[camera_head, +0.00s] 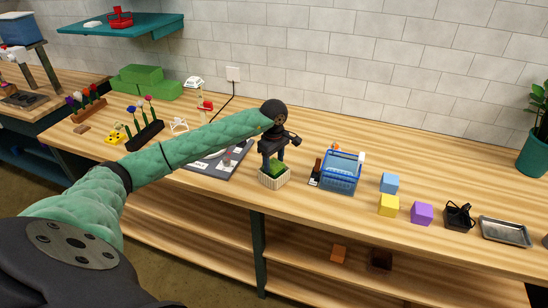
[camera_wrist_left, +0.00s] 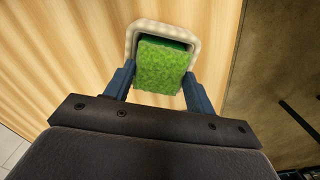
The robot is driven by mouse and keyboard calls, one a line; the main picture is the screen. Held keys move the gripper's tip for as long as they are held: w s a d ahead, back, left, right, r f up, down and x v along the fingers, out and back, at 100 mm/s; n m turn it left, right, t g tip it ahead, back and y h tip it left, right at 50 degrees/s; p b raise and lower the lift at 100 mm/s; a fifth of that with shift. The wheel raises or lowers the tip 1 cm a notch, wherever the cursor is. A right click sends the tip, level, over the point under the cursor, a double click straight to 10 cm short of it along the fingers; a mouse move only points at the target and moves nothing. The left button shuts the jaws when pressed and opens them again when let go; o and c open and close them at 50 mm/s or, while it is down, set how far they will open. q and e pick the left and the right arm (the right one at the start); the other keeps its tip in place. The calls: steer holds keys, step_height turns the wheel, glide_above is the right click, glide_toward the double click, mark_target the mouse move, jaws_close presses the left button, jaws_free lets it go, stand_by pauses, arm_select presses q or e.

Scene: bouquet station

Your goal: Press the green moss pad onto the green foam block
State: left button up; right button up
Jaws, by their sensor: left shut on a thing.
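The green moss pad (camera_wrist_left: 160,68) is a bright, grainy square between my left gripper's (camera_wrist_left: 157,80) two blue fingers, which are shut on it. In the head view, the left gripper (camera_head: 274,160) points down over a small pale ribbed basket (camera_head: 274,181). The moss pad (camera_head: 277,169) shows green at the basket's mouth. In the left wrist view, the basket's pale rim (camera_wrist_left: 134,32) surrounds the pad. A darker green strip, seemingly the green foam block (camera_wrist_left: 166,42), shows beyond the pad's far edge; the pad hides the rest. I cannot tell whether they touch. My right gripper is out of view.
A blue crate (camera_head: 341,184) stands right of the basket, with yellow (camera_head: 389,205), blue (camera_head: 390,182) and purple (camera_head: 422,213) cubes beyond. A dark board (camera_head: 232,166) lies to its left. The table's front edge is close to the basket.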

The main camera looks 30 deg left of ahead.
arm_select(q)
steer(key=shift+w+f, duration=0.15)
steer(key=shift+f, duration=0.2)
steer(key=shift+r, duration=0.1)
steer(key=shift+b, duration=0.45)
stand_by(0.6)
steer(key=shift+f+b, duration=0.2)
steer(key=shift+b, duration=0.45)
stand_by(0.5)
